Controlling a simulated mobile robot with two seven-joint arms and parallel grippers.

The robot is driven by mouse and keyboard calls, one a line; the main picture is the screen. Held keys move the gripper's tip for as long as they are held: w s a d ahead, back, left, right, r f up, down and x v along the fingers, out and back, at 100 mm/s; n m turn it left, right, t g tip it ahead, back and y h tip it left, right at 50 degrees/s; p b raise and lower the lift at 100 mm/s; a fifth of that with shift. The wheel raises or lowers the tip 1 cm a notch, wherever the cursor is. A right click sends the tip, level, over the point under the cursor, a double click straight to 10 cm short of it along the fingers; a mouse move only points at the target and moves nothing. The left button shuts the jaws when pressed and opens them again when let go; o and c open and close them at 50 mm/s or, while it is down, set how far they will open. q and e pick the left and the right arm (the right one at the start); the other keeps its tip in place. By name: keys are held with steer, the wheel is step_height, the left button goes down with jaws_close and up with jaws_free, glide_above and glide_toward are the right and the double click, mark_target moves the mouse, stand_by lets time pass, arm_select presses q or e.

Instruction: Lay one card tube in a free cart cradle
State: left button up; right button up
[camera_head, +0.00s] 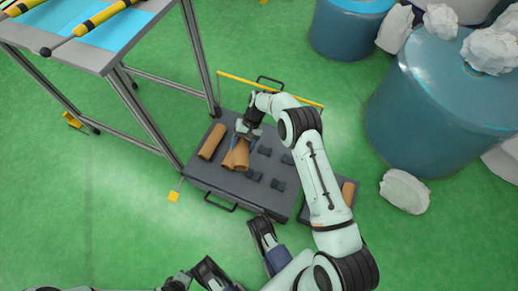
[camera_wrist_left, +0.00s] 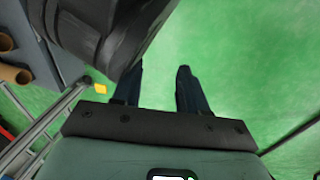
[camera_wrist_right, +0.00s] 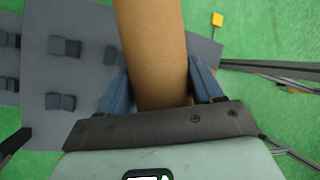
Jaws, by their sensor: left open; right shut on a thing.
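My right gripper (camera_head: 243,135) is shut on a brown card tube (camera_wrist_right: 155,45), which also shows below the gripper in the head view (camera_head: 240,158). The tube is over the dark grey cart deck (camera_head: 225,185); whether it touches the deck cannot be told. Another tube (camera_head: 212,141) lies on the deck to its left. Pairs of small dark cradle blocks (camera_head: 278,184) stand empty on the right part of the deck; they also show in the right wrist view (camera_wrist_right: 65,47). My left gripper (camera_wrist_left: 158,85) is open and empty above the green floor.
A steel-framed table (camera_head: 105,60) with yellow-and-black rods stands at upper left. Blue drums (camera_head: 430,110) and pale lumps (camera_head: 405,190) are at right. A yellow rail (camera_head: 270,90) runs behind the cart. A further tube (camera_head: 348,192) shows right of my right arm.

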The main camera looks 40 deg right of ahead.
steer(key=d+f+m+t+b, duration=0.1)
steer(key=d+f, duration=0.1)
steer(key=f, duration=0.3)
steer(key=s+d+f+m+t+b, duration=0.1)
steer(key=d+f+m+b, duration=0.1)
steer(key=f, duration=0.3)
steer(key=s+d+f+m+t+b, duration=0.1)
steer(key=d+f+b, duration=0.1)
steer(key=f, duration=0.3)
steer(key=shift+d+f+t+y, duration=0.3)
steer(key=shift+d+f, duration=0.05)
steer(key=shift+d, duration=0.3)
steer(key=shift+f, duration=0.35)
arm_select(q)
steer(key=s+a+f+g, duration=0.2)
steer(key=s+f+g, duration=0.1)
steer(key=s+f, duration=0.3)
steer(key=shift+s+f+n, duration=0.4)
steer(key=shift+s, duration=0.7)
arm_select(e)
steer(key=shift+f, duration=1.65)
steer(key=shift+f, duration=0.15)
